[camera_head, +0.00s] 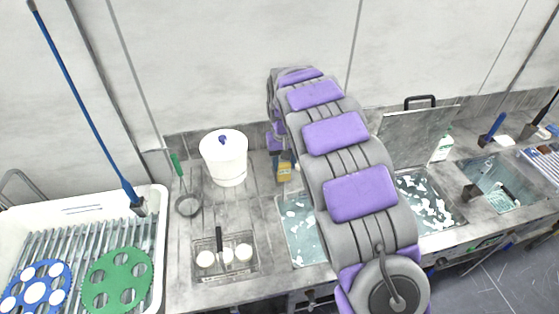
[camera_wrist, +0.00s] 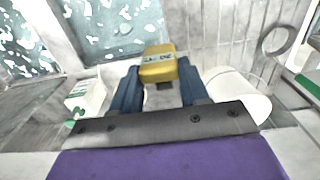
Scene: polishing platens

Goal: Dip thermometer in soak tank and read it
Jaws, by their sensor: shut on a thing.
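A yellow thermometer (camera_wrist: 160,63) with a small display is held between the two blue fingers of my gripper (camera_wrist: 158,84) in the wrist view. The display marks are too small to read surely. In the head view the yellow thermometer (camera_head: 285,173) hangs above the counter, right of the white bucket, with my gripper (camera_head: 284,159) just above it. Two water tanks with white flecks, a near one (camera_head: 301,236) partly hidden by my arm and another (camera_head: 424,203) to its right, are set in the counter. I cannot tell which is the soak tank. The thermometer is apart from both.
A white lidded bucket (camera_head: 224,160), a green-handled strainer (camera_head: 187,205) and a wire basket (camera_head: 208,270) with white pieces stand left. A white bin (camera_head: 158,215) holds coloured discs. A raised lid (camera_head: 415,133) stands behind the right tank. A third basin (camera_head: 507,199) lies further right.

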